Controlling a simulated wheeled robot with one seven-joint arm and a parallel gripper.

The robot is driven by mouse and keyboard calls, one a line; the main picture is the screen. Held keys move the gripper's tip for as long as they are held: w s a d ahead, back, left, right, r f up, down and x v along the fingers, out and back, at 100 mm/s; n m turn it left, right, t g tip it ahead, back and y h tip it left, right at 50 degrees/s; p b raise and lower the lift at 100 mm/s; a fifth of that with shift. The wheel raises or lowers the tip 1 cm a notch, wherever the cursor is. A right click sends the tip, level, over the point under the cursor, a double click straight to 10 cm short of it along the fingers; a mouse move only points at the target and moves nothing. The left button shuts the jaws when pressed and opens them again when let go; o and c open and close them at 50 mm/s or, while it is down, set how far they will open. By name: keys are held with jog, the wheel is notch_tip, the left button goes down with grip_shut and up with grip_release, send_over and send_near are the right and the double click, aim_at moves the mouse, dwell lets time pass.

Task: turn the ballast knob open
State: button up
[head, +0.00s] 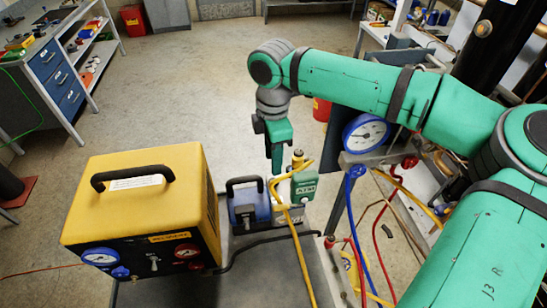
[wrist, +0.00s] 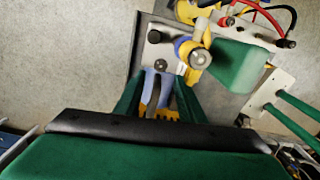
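The blue vacuum pump (head: 248,207) with a black carry handle stands on the cart, right of the yellow machine. My gripper (head: 277,170) points down above the pump's right end. In the wrist view my gripper (wrist: 158,88) has its two green fingers apart, with blue and yellow parts seen below and between them. Just beyond the fingertips is a small round grey knob (wrist: 160,65), and a dark one (wrist: 154,36) is farther off. A larger round cap (wrist: 197,58) on a yellow fitting is to the right. I cannot tell which is the ballast knob. No contact is visible.
A green ATM box (head: 305,187) and a yellow hose (head: 297,250) are close right of the pump. The yellow recovery machine (head: 140,205) stands left. A blue gauge (head: 366,133) with red and blue hoses is right. Open floor lies behind.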

aim_at(274, 181)
jog(key=f, duration=0.8)
jog(key=shift+d+f, duration=0.1)
jog(key=shift+d, duration=0.2)
jog(key=shift+a+f+m, duration=0.15)
jog(key=shift+m, duration=0.15)
jog(key=shift+s+a+f+m, duration=0.1)
jog(key=shift+m, duration=0.5)
jog(key=shift+s+a+m, duration=0.1)
jog(key=shift+m, duration=0.5)
jog(key=shift+w+d+m, duration=0.1)
jog(key=shift+d+m, duration=0.05)
jog(key=shift+m, duration=1.95)
jog(key=c, duration=0.8)
